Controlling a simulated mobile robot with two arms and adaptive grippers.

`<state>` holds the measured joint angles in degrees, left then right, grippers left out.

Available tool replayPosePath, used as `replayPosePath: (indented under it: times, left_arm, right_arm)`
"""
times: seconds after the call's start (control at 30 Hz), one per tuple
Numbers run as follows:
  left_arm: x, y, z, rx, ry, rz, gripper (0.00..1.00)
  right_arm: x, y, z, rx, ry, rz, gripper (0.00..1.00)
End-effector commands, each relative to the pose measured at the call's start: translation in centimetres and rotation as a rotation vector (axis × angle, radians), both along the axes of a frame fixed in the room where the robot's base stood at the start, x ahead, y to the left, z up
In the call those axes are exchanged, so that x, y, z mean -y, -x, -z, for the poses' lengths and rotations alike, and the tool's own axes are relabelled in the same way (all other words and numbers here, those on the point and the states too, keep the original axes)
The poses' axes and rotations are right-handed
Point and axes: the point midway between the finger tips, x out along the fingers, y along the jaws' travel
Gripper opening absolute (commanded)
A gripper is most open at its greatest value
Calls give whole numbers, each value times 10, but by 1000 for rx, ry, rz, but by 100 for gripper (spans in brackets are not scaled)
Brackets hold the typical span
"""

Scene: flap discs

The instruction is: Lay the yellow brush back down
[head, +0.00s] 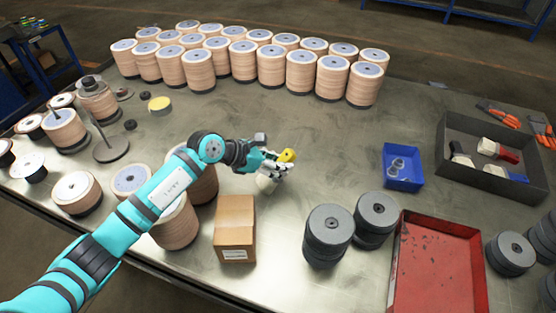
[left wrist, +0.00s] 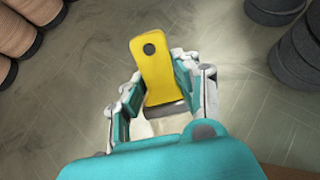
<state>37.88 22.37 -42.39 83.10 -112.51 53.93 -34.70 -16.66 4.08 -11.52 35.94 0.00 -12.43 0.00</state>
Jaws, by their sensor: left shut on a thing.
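The yellow brush (head: 287,155) is in my left gripper (head: 275,167), over the middle of the metal table. In the left wrist view the brush's flat yellow handle (left wrist: 154,72), with a dark hole near its end, stands between the two fingers of the left gripper (left wrist: 158,90). The fingers are shut on it from both sides. The pale bristles point down towards the table (head: 320,185); I cannot tell whether they touch it. My right gripper is not in view.
A cardboard box (head: 235,228) stands just in front of the gripper. Stacks of dark discs (head: 328,232), a red tray (head: 437,265), a blue bin (head: 402,168) and a grey crate (head: 470,187) are to the right. Stacks of tan discs (head: 300,72) line the back. Bare table lies between.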

Motion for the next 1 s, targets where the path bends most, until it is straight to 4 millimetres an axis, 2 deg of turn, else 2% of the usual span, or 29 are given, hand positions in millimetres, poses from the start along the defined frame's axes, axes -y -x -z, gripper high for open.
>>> replayPosePath:
  times: [0.27, 0.3, 0.5, 0.8, 1.0]
  left_arm:
    - [0, 0, 1, 0, 1, 0, 0]
    - [0, 0, 1, 0, 1, 0, 35]
    - [0, 0, 1, 0, 1, 0, 58]
    - [-2, 1, -1, 1, 0, -1, 58]
    - [-24, 10, -18, 3, -3, -1, 58]
  right_arm:
    - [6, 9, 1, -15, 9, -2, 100]
    - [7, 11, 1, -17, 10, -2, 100]
    - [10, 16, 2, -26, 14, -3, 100]
    - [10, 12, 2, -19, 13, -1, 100]
    - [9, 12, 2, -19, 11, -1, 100]
